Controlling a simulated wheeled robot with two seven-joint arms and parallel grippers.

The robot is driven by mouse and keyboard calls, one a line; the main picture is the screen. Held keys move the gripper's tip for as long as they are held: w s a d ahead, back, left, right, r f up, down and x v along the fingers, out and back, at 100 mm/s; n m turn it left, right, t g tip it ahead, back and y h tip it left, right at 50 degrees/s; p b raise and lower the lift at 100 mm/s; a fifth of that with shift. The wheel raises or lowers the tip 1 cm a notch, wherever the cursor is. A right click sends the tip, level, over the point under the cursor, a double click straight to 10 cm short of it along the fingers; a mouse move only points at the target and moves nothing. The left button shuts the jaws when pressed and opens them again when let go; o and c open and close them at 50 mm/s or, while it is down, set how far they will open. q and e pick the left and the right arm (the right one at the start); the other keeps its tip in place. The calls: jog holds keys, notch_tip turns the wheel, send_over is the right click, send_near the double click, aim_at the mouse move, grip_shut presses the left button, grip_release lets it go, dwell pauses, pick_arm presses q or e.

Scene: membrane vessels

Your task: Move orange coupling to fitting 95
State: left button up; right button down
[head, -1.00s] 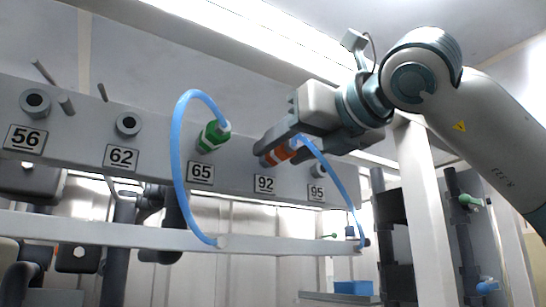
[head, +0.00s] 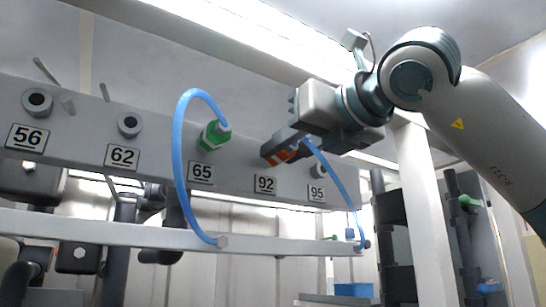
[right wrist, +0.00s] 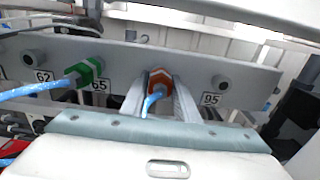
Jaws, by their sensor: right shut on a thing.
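The orange coupling (head: 287,155) with a blue hose sits at the fitting above label 92, between the fingers of my right gripper (head: 278,150). In the right wrist view the orange coupling (right wrist: 159,78) shows between the two fingers, its blue hose running toward the camera. My right gripper is shut on it. Whether the coupling is still seated on its fitting is hidden by the fingers. Fitting 95 (head: 319,171) is bare, just right of the gripper; it also shows in the right wrist view (right wrist: 221,82). My left gripper is not in view.
A green coupling (head: 214,135) with a blue hose (head: 178,150) sits on fitting 65. Fittings 62 (head: 129,124) and 56 (head: 37,101) are bare. A white rail (head: 120,233) runs below the panel, where both hoses end. Thin pegs stick out at the upper left.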

aim_at(294, 145)
jog(key=shift+s+f, duration=0.15)
jog(key=shift+b+v, duration=0.4)
jog(key=shift+v, duration=0.55)
jog(key=shift+d, duration=0.15)
jog(key=shift+s+b, duration=0.2)
jog(key=shift+b, duration=0.1)
jog(key=shift+b+v, duration=0.3)
jog(key=shift+v, duration=0.5)
jog(key=shift+d, duration=0.1)
jog(key=shift+b+v, duration=0.4)
jog(key=shift+v, duration=0.4)
jog(key=shift+r, duration=0.2)
